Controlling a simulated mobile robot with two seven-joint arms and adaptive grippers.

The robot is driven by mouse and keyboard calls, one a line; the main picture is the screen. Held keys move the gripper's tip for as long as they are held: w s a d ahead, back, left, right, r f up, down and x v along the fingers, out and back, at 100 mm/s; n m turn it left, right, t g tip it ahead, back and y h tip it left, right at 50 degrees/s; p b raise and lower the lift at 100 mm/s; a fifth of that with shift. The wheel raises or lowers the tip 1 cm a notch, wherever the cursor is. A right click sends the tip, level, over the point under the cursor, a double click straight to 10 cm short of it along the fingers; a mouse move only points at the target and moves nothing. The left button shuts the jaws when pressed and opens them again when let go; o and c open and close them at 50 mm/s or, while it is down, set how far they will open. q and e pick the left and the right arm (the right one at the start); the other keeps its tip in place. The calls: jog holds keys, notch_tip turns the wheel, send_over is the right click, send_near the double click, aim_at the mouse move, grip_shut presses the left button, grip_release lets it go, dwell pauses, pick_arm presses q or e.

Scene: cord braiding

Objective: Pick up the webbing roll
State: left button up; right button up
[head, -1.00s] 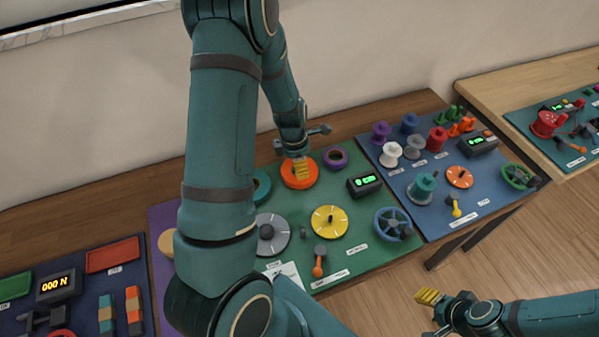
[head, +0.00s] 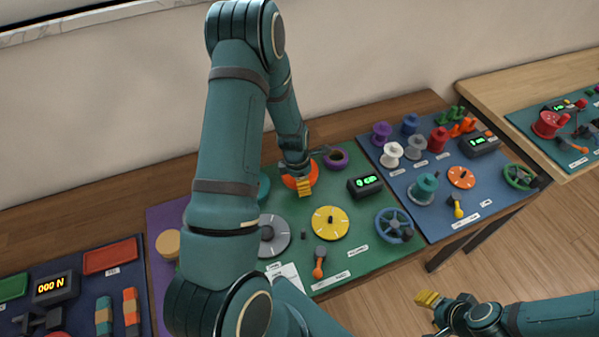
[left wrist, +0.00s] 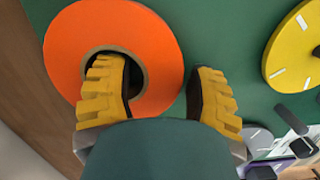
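The orange webbing roll (head: 289,181) lies flat on the green mat (head: 345,260) in the head view, partly hidden by my left gripper (head: 305,187). In the left wrist view the roll (left wrist: 160,55) is a wide orange ring with a dark round hole. My left gripper (left wrist: 165,92) is open there, with one finger over the hole and the other just outside the rim, so the fingers straddle one side of the ring. I cannot tell whether they touch it. My right gripper (head: 430,300) is away from the mats at lower right; its opening is unclear.
A purple roll (head: 336,158) and a teal roll (head: 264,188) lie on either side of the orange one. A yellow dial (head: 331,223), a grey dial (head: 272,236) and a green-lit display (head: 365,186) are nearby. Several spools stand on the blue mat (head: 430,225).

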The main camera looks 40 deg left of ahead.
pick_arm(q)
grip_shut()
jog(key=shift+r, duration=0.1)
